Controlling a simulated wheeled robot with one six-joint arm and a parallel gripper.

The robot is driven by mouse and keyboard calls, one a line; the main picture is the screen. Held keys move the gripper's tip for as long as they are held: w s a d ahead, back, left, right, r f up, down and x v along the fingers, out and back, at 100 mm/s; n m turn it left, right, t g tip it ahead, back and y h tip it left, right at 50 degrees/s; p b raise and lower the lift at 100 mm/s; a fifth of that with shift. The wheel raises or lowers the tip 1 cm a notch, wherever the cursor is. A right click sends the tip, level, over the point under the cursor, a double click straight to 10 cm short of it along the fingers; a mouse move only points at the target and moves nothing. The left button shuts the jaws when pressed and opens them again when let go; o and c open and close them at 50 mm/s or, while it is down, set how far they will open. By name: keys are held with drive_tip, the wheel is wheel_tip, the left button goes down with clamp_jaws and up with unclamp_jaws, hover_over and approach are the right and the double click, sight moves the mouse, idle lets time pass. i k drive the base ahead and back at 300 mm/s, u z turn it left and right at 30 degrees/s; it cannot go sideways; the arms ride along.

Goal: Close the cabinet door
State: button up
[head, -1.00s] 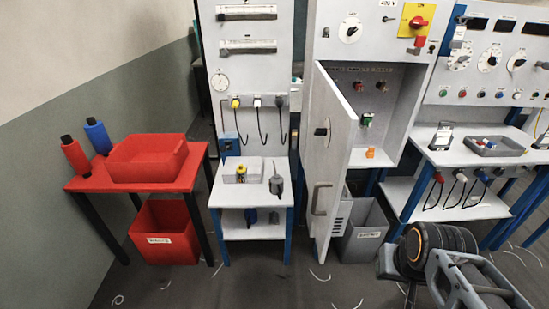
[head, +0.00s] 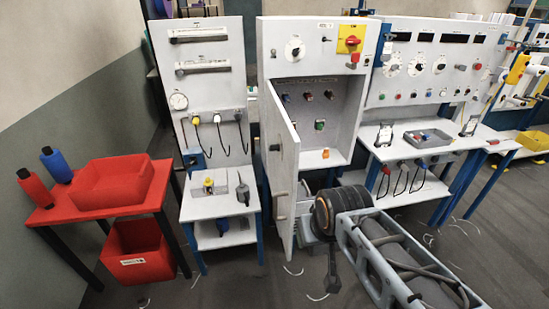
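The cabinet (head: 343,98) stands in the middle, light grey, with its inside in view. Its tall grey door (head: 281,160) is open and swung out toward me from the cabinet's left side. Part of my arm, with a black ringed joint, is at the lower right, in front of the cabinet's lower part and just right of the door in the picture. I cannot tell whether it touches the door. I cannot make out my gripper.
A red table (head: 50,214) with a red bin below stands at left. A small white table (head: 190,208) with tools is left of the door. A workbench (head: 400,152) with a grey tray stands at right. The floor in front of the door is mostly clear.

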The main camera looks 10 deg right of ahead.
sight(283, 172)
drive_tip(key=i, duration=0.5)
drive_tip(key=u, duration=0.05)
drive_tip(key=k, duration=0.35)
drive_tip(key=u, duration=1)
drive_tip(key=i, duration=0.35)
drive_tip(key=u, duration=0.75)
